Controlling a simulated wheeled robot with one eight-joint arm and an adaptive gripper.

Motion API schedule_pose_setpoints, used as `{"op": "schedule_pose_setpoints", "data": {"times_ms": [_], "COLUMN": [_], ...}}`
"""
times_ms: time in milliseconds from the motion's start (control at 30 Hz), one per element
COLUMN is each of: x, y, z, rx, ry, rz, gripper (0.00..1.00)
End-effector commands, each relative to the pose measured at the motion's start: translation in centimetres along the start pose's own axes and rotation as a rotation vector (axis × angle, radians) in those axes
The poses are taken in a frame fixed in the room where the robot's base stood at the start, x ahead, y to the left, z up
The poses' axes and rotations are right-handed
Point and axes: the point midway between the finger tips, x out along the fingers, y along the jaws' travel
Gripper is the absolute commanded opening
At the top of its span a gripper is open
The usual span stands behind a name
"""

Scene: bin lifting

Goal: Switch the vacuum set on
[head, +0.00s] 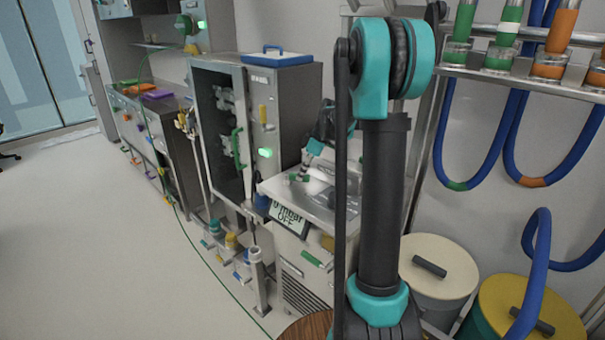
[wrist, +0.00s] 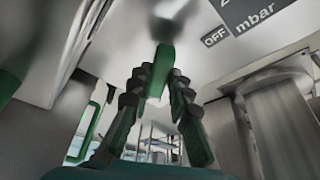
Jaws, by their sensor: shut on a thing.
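The vacuum set (head: 300,268) is a grey cabinet with a metal top, right of the middle in the head view. Its display (head: 288,217) reads mbar and OFF, and the display (wrist: 240,25) also shows at the top right of the wrist view with OFF on it. In the wrist view my gripper (wrist: 162,82) has its two dark, green-padded fingers closed around a green lever-like piece (wrist: 163,60). The far end of that piece is blurred. In the head view my arm covers part of the set, and the fingertips cannot be made out clearly.
A tall cabinet (head: 218,115) with a glass door and a green handle stands left of the set. Two lidded drums (head: 430,262) stand at the right, below blue hoses (head: 470,180). A thin green cable runs along the floor. The floor (head: 110,240) at the left is clear.

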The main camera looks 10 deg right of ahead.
Motion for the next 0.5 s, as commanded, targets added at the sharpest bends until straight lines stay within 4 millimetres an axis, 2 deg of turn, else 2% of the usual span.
{"op": "schedule_pose_setpoints", "data": {"times_ms": [100,133,267,500], "x": [-0.03,-0.03,-0.02,-0.01], "y": [0.06,0.06,0.04,0.02], "z": [-0.01,-0.01,-0.01,-0.01], "rx": [0.001,0.001,0.001,0.002], "ry": [0.000,0.000,0.000,0.000], "rz": [0.002,0.002,0.001,0.001], "gripper": [0.00,0.22,0.38,0.40]}}
